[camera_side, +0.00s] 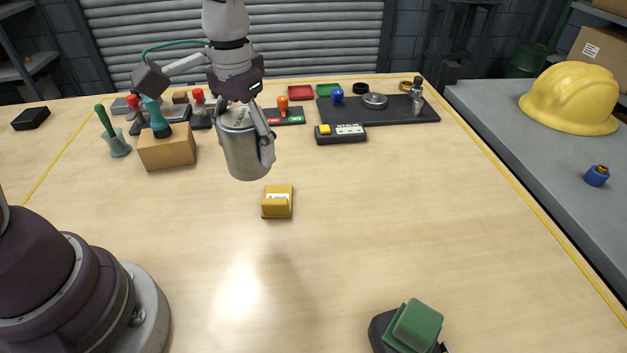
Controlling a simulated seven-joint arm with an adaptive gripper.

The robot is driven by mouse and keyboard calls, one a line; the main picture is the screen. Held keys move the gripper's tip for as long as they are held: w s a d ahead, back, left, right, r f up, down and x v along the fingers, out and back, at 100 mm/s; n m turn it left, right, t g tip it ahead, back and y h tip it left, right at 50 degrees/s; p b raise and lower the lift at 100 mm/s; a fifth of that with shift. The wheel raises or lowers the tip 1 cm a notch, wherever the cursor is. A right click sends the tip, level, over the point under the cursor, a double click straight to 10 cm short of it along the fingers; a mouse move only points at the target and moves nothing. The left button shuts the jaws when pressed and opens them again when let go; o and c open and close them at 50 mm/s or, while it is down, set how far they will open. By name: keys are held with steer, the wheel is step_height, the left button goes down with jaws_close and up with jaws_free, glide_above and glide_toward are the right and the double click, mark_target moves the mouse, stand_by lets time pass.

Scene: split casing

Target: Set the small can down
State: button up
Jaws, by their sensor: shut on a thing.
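A silver metal can (243,150) hangs upright above the wooden table (330,230). My gripper (246,125) is above it with its fingers closed around the upper sides of the can. The can appears clear of the tabletop, behind and to the left of a small yellow block-like holder (277,203). The gripper fingers hide part of the can's rim and right side.
A cardboard-coloured box (167,150) stands left of the can. Behind are a small black box with a yellow button (340,134) and a dark tray (385,110) of parts. A green block (416,326) sits at the front. The table's middle right is clear.

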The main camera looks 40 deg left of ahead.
steer(key=n, duration=0.2)
glide_above(231, 292)
step_height(231, 292, down, 5)
step_height(231, 292, down, 8)
steer(key=shift+f, duration=0.1)
steer(key=o, duration=1.3)
steer(key=shift+c, duration=0.2)
